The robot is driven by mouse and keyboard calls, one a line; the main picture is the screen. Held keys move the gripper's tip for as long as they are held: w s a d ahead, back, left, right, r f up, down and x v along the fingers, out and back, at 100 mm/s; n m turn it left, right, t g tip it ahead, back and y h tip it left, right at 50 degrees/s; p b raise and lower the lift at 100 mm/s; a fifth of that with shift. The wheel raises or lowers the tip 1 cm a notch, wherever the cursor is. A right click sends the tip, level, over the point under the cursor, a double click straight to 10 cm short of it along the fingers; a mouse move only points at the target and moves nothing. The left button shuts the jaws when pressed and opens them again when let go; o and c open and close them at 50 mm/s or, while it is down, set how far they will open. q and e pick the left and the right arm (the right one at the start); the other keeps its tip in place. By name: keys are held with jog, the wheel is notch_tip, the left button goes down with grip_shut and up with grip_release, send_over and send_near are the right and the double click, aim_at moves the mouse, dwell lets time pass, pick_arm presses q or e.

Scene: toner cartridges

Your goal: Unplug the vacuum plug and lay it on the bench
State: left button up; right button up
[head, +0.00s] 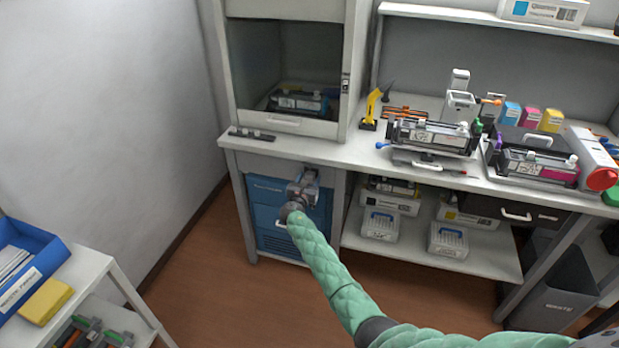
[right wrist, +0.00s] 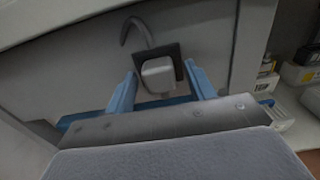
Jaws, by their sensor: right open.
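The vacuum plug (right wrist: 158,74) is a pale grey block in a dark socket frame (right wrist: 172,50) on a grey panel, in the right wrist view. A dark curved cord (right wrist: 136,30) rises from behind it. My right gripper (right wrist: 160,72) is open, with one blue finger on each side of the plug; I cannot tell whether they touch it. In the head view my right gripper (head: 304,184) is just below the bench's front edge, in front of the blue unit, and hides most of the plug. The bench (head: 345,153) has a light grey top. My left gripper is not in view.
The blue unit (head: 262,215) stands under the bench's left end. On the bench are a dark strip (head: 251,135), a yellow tool (head: 371,108) and cartridges on stands (head: 430,136). An open cabinet (head: 283,50) stands at the back left. Bench top between strip and stands is clear.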

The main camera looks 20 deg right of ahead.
dwell(0.5)
grip_shut()
jog(key=shift+s, duration=0.1)
jog(key=shift+p+v, duration=1.45)
jog(key=shift+v, duration=1.45)
jog(key=shift+a, duration=0.1)
